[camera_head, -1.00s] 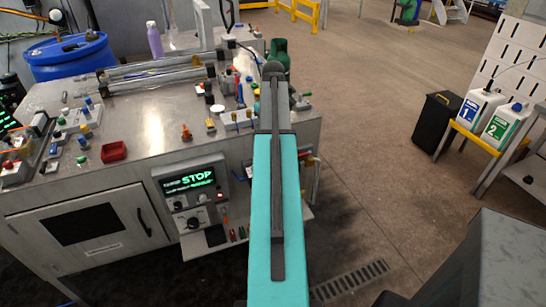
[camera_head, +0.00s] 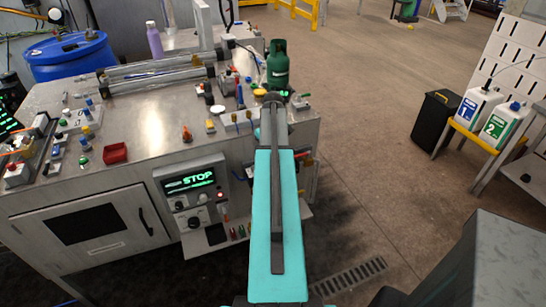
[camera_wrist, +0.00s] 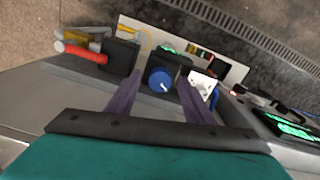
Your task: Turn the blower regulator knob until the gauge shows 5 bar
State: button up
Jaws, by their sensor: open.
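A round blue knob (camera_wrist: 159,79) with a white mark on its face shows in the middle of the wrist view. My gripper (camera_wrist: 161,76) is open, with one purple finger to the left of the knob and one to the right. A gap shows between the knob and each finger; I cannot tell whether the fingertips reach its depth. The knob is hidden behind my arm in the head view, as are my fingertips. I cannot make out a gauge dial or read a pressure in either view.
A red-handled part (camera_wrist: 82,52) lies left of the knob in the wrist view, and a white block (camera_wrist: 201,84) sits close to the right finger.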

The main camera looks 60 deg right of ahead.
jog(key=shift+f, duration=0.4)
jog(key=shift+c, duration=0.4)
jog(key=c, duration=1)
jog(key=shift+o, duration=0.2)
jog(key=shift+d, duration=0.1)
